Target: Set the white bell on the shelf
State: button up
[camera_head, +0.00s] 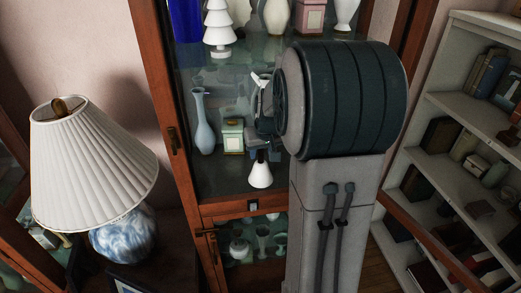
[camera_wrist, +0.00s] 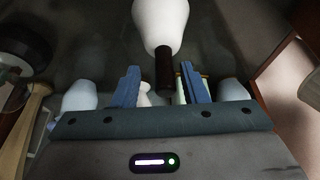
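The white bell (camera_head: 260,176) stands upright, mouth down, near the front of the open cabinet's shelf (camera_head: 222,186), as far as I can tell. Its white body (camera_wrist: 160,22) and dark brown handle (camera_wrist: 164,68) show in the wrist view. My gripper (camera_head: 261,148) is directly above the bell in the head view. In the wrist view, its two blue fingers (camera_wrist: 160,84) stand apart on either side of the handle, with a visible gap on both sides. The bell's contact with the shelf is hard to make out.
A light blue vase (camera_head: 203,122) and a pale green box (camera_head: 232,135) stand left of the bell. White ornaments (camera_head: 218,28) are on the shelf above. A lamp (camera_head: 95,165) stands left of the cabinet, and a bookcase (camera_head: 470,125) is at right.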

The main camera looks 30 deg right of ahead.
jog(key=a+b+v, duration=0.1)
jog(key=v, duration=1.1)
jog(key=s+a+f+n, duration=0.1)
jog(key=s+a+f, duration=0.2)
jog(key=s+a, duration=0.3)
jog(key=s+a+f+n+g, duration=0.1)
jog(key=s+a+f, duration=0.3)
jog(key=s, duration=0.9)
jog(key=a, duration=0.3)
jog(key=shift+a+f+y, duration=0.3)
jog(key=shift+f+y, duration=0.05)
jog(key=shift+y, duration=0.05)
